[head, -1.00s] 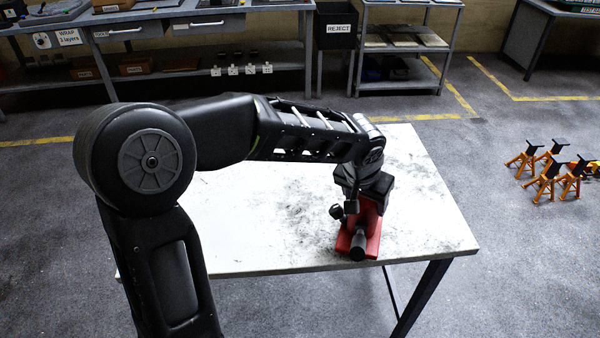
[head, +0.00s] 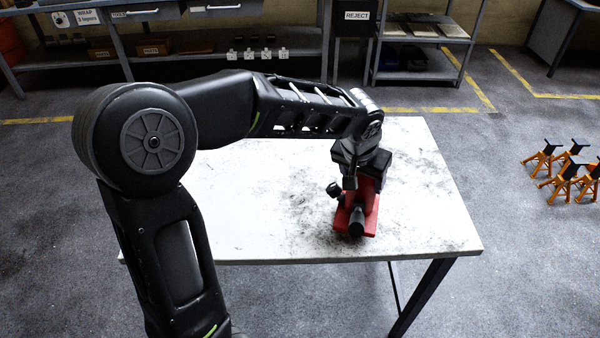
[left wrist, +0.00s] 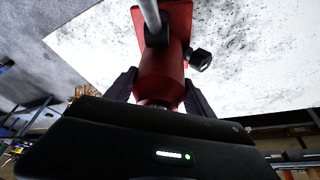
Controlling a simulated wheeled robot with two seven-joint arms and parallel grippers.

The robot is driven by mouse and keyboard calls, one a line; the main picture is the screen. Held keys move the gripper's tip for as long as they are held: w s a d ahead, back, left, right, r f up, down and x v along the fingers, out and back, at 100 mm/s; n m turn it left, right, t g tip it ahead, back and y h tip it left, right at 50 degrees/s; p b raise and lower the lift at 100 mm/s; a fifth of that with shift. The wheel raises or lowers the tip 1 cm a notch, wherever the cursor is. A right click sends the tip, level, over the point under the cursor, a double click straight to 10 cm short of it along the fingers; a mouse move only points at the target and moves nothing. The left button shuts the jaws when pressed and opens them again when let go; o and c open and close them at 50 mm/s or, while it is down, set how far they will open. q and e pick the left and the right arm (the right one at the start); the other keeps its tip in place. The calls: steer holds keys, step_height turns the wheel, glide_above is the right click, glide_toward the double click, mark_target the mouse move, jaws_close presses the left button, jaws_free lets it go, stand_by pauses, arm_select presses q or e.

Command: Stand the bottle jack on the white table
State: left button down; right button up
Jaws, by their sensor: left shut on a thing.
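The red bottle jack (head: 366,206) is at the right part of the white table (head: 265,220), near its front edge. It looks upright, with its dark handle socket (head: 356,222) facing me and a dark knob at its left. My left gripper (head: 362,176) comes down on the jack from above and is shut on its body. The left wrist view shows the red body (left wrist: 163,75) between the two dark fingers (left wrist: 160,95), with the base over the table top. Whether the base touches the table cannot be told. My right gripper is not in view.
The rest of the table top is bare apart from dark smudges. Several orange jack stands (head: 570,172) stand on the floor at the right. A workbench (head: 210,60), a reject bin (head: 355,45) and a shelf rack (head: 425,50) are at the back.

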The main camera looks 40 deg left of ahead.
arm_select(q)
steer(key=s+a+r+n+p, duration=0.1)
steer(key=a+r, duration=0.2)
steer(key=a, duration=0.4)
steer(key=s+a+r+n+y+p, duration=0.1)
steer(key=s+a+r+n, duration=0.1)
steer(key=a+r, duration=0.2)
steer(key=a, duration=0.3)
steer(key=shift+s+a, duration=0.15)
steer(key=shift+s, duration=0.15)
step_height(320, 180, down, 6)
steer(key=shift+p, duration=0.35)
steer(key=shift+f, duration=0.1)
steer(key=shift+f, duration=1.85)
